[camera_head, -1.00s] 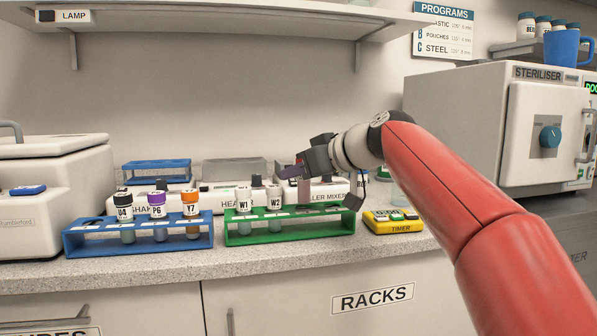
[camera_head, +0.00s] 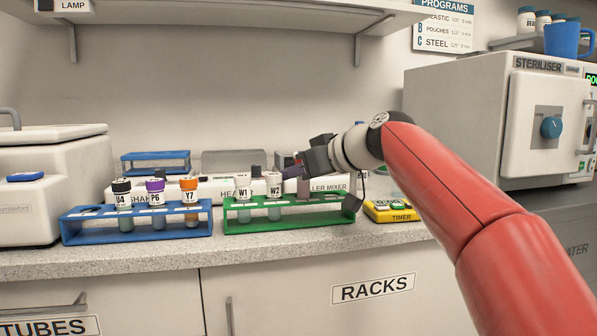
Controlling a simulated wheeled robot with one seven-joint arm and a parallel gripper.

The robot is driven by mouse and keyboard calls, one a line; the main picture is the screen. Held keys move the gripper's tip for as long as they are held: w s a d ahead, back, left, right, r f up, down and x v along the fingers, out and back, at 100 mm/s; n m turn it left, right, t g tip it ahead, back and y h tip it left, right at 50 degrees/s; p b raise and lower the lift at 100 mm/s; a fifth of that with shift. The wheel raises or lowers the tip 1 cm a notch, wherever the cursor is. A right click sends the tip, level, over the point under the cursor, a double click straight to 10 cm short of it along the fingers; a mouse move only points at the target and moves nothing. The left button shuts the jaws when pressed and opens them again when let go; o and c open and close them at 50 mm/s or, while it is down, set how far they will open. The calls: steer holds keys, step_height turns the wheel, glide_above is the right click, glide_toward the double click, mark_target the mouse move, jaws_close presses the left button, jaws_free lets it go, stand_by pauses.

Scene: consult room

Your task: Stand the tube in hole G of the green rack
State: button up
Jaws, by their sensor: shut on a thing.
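The green rack (camera_head: 288,226) stands on the counter near the middle. Tubes W1 (camera_head: 243,186) and W2 (camera_head: 275,186) stand upright in holes at its left part. My gripper (camera_head: 327,188) is over the right part of the rack, with its dark parts in front of the roller mixer. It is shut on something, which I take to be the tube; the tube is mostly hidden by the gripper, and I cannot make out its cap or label. The hole letters are too small to read, so I cannot tell which hole lies below.
A blue rack (camera_head: 140,236) with tubes U4, P6 and Y7 stands to the left. The yellow timer (camera_head: 392,211) is close to the green rack's right end. The roller mixer (camera_head: 329,185) is behind it. The steriliser (camera_head: 455,120) stands at right; a shelf (camera_head: 220,20) hangs above.

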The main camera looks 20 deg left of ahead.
steer(key=shift+f+b, duration=1)
steer(key=shift+f, duration=0.2)
steer(key=o, duration=1.1)
steer(key=v, duration=0.7)
steer(key=shift+s+d+r+b, duration=0.15)
steer(key=shift+d+b, duration=0.2)
steer(key=shift+b, duration=0.05)
